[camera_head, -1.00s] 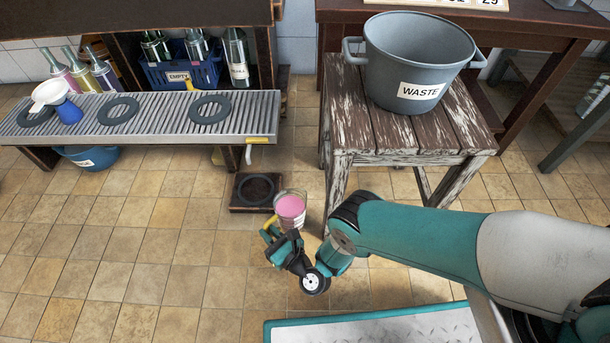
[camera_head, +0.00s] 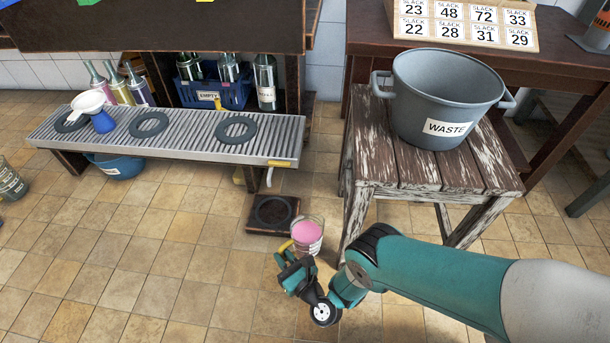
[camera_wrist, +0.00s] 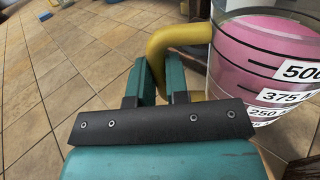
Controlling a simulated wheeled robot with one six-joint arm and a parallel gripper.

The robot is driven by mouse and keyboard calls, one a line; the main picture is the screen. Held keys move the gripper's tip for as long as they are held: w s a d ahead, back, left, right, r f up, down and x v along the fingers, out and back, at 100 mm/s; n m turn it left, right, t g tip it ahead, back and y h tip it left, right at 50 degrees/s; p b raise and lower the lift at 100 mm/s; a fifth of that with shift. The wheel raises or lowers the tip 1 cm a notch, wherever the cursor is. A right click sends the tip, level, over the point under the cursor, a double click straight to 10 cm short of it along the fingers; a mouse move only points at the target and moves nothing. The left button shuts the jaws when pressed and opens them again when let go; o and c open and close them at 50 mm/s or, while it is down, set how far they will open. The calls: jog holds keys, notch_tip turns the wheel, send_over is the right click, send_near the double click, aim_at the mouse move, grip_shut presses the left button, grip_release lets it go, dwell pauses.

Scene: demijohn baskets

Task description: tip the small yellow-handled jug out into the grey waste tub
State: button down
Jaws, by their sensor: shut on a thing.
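The small jug (camera_head: 308,233) is clear with pink liquid in it and a yellow handle (camera_wrist: 178,40). My gripper (camera_head: 291,258) is shut on the yellow handle and holds the jug upright, left of the wooden stool. In the wrist view the jug (camera_wrist: 270,60) shows at the right with black level lines and number labels; the pink liquid reaches above the 500 mark. The grey waste tub (camera_head: 432,100), labelled WASTE, stands on the worn stool, up and right of the jug. I see into its open top; its floor is hidden.
The worn wooden stool (camera_head: 405,165) stands close right of the jug. A dark floor plate with a ring (camera_head: 273,213) lies behind the jug. Open tiled floor is at left.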

notch_tip(320, 180, up, 46)
jog(key=p, duration=4.5)
jog(key=shift+a+f, duration=0.1)
